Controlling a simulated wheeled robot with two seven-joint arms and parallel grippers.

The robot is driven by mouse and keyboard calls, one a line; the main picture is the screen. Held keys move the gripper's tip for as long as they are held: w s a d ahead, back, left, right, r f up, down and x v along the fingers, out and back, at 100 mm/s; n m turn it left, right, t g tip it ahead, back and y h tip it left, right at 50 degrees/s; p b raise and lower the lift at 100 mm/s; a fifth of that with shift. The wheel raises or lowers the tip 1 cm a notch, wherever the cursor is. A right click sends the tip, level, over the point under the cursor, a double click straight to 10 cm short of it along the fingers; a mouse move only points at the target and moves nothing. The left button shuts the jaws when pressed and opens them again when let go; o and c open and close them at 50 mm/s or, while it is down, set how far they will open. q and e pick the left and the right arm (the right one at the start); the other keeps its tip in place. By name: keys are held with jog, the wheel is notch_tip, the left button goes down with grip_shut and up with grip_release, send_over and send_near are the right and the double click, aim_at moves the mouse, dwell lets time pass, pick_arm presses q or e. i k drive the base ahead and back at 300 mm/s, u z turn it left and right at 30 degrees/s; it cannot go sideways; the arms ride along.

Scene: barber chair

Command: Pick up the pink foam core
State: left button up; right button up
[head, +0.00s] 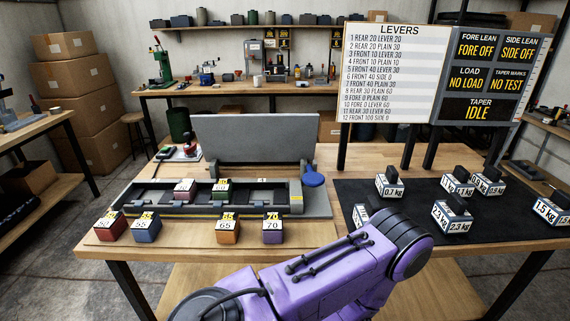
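A small pink block with a pale label on it (184,187), the only pink piece I see, sits inside the long grey fixture (318,206) on the wooden workbench. It is next to a green labelled block (220,189) to its right, in the same channel. Its lower part is partly hidden by the fixture's front rail. A purple arm of mine crosses the lower middle of the head view, in front of the bench. Neither gripper can be seen, so I cannot tell what either one holds.
Red (111,226), blue (147,229), orange (228,231) and purple (272,231) blocks stand along the bench's front. A grey raised lid (255,139) stands behind the fixture. Several weights, including one marked 0.7 kg (391,188), sit on a black mat (350,190) at right.

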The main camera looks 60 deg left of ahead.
aim_at(186, 189)
jog(key=z, duration=0.85)
jog(key=k, duration=2.25)
jog(key=u, duration=1.35)
